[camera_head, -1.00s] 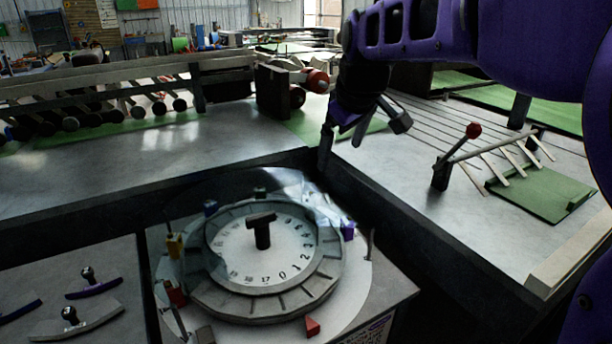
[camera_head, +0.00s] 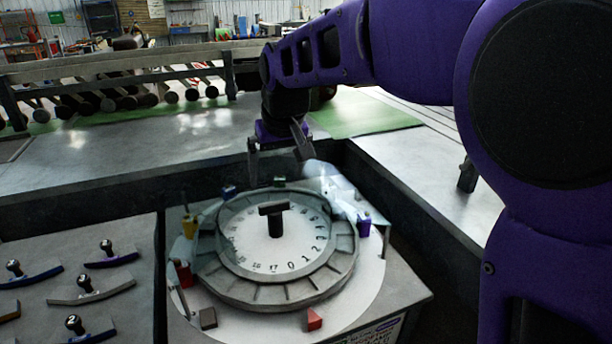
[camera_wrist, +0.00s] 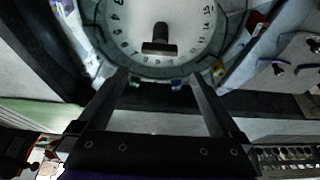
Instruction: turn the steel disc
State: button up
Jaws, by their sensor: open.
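The steel disc (camera_head: 300,268) lies flat on a round plate on a grey stand, its pale face ringed with numbers. A dark T-shaped handle (camera_head: 275,222) stands upright at its middle. In the wrist view the handle (camera_wrist: 159,42) shows at the top middle, with the disc's numbered face (camera_wrist: 190,22) around it. My gripper (camera_head: 280,160) is open and empty, above and behind the disc's far rim, apart from the handle. In the wrist view the two fingers of my gripper (camera_wrist: 160,78) are spread wide. A clear, shiny cover (camera_head: 335,187) stands at the disc's far right edge.
Coloured blocks surround the disc, including red (camera_head: 314,319), yellow (camera_head: 190,226) and purple (camera_head: 364,226) ones. Several curved pieces with black knobs, one being a purple-edged piece (camera_head: 111,260), lie on the left table. A rail of rollers (camera_head: 130,80) runs behind. Steel tabletop (camera_head: 150,150) is clear.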

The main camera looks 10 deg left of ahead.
aim_at(274, 203)
jog(key=b+x, duration=0.1)
jog(key=x, duration=0.9)
jog(key=shift+w+f, duration=0.15)
jog(key=shift+f, duration=0.1)
grip_shut()
